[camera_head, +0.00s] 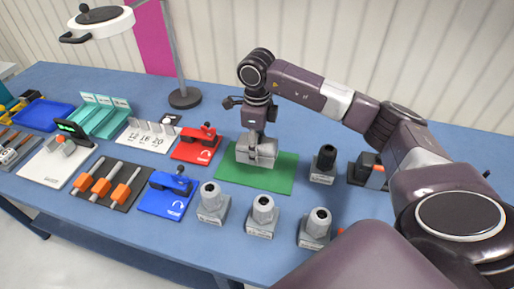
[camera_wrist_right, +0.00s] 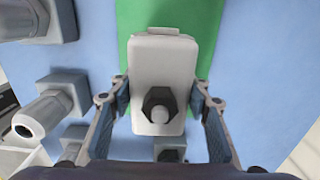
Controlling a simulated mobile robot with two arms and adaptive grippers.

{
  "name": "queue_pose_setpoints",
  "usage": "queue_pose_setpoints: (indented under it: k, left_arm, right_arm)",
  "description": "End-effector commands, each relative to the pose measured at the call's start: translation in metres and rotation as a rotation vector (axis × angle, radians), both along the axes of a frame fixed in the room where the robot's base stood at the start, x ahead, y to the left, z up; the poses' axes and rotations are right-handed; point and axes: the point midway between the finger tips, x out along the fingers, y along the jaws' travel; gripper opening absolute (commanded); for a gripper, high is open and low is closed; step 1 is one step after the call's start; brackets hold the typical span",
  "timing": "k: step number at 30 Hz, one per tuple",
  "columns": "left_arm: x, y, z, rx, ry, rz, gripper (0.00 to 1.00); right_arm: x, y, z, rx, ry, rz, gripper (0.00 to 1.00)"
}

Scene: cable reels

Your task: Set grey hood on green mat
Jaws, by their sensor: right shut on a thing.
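The grey hood (camera_head: 243,156) is a light grey block at the left back part of the green mat (camera_head: 280,180). In the right wrist view the hood (camera_wrist_right: 163,62) shows a black hex fitting on its face and lies between my two fingers. My right gripper (camera_head: 258,143) points down and is shut on the hood; it also shows in the right wrist view (camera_wrist_right: 162,104). There the hood overlaps the mat (camera_wrist_right: 205,40) and blue bench. I cannot tell whether its underside touches the mat. My left gripper is not in view.
Grey cable glands on blocks (camera_head: 262,212) stand in front of the mat, and a black-topped one (camera_head: 324,163) stands right. A red tool (camera_head: 197,145) and a blue tool (camera_head: 168,195) lie left. A lamp (camera_head: 184,97) stands behind. The mat's right part is clear.

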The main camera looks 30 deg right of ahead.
Motion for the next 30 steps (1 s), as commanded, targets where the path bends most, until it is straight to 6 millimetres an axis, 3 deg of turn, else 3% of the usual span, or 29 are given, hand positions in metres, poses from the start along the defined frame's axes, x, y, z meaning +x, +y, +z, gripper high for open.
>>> queue_pose_setpoints:
  k: [16,30]
  left_arm:
    - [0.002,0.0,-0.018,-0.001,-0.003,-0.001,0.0]
    - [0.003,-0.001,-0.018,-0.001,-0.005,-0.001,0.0]
  right_arm:
    - [0.0,0.0,-0.022,0.0,0.0,0.0,0.08]
    - [0.0,0.0,-0.023,0.001,-0.001,0.0,0.08]
